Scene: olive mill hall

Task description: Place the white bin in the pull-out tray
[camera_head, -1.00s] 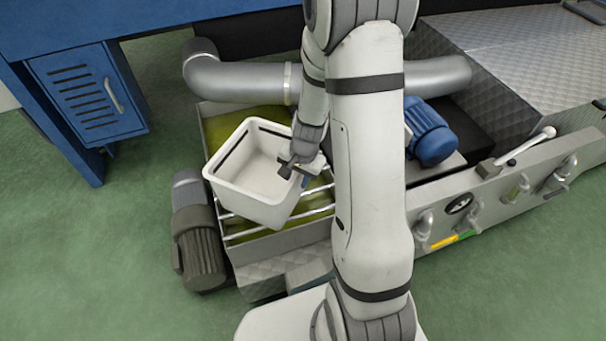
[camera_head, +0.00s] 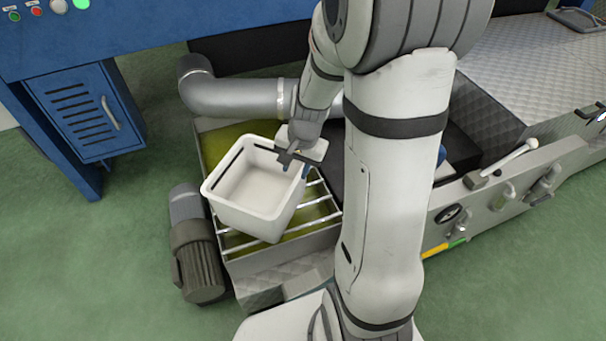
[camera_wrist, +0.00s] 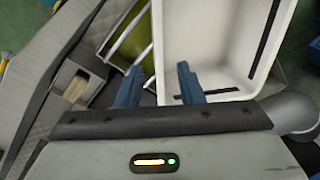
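The white bin (camera_head: 262,213) is a square, open, empty tub with a dark strip along its inner wall. It sits slightly askew over the metal bars of a hopper. My gripper (camera_head: 287,160) is at the bin's upper right rim. In the wrist view my gripper (camera_wrist: 158,84) has its two blue fingers apart, the right one over the inside of the bin (camera_wrist: 262,50) and the left one outside its side wall. Whether either finger touches the wall I cannot tell. I cannot make out a pull-out tray for sure.
The hopper (camera_head: 285,250) holds green-yellow matter under its bars (camera_head: 318,207). A grey motor (camera_head: 198,255) stands at its left, and a thick grey pipe (camera_head: 235,95) runs behind. A blue cabinet (camera_head: 85,112) is at upper left. A lever panel (camera_head: 500,190) is at right. The green floor at left is clear.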

